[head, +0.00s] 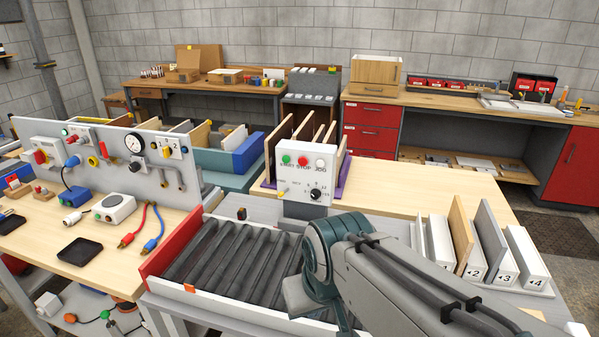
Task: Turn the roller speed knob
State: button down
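A white control box (303,174) stands on a grey post behind the roller conveyor (233,258). Its upper row has green, red and white buttons, labelled START, STOP and JOG. A black round knob (316,194) with a dial scale around it sits low on the right of the face. A small yellow switch (283,193) sits low on the left. My arm comes in from the lower right, and its teal joint shows in front of and below the box, over the conveyor's right end. I cannot see my gripper or its fingers. The knob is unobstructed in this view.
A red side plate (168,238) edges the conveyor's left. Numbered upright boards stand in a rack on the right. Wooden dividers (305,135) stand behind the box. A grey panel (95,150) with gauges and valves is at left. The wooden tabletop (400,180) right of the box is clear.

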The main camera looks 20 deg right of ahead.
aim_at(316, 193)
jog(key=k, duration=0.6)
jog(key=u, duration=0.85)
jog(key=i, duration=1.5)
jog(key=z, duration=0.95)
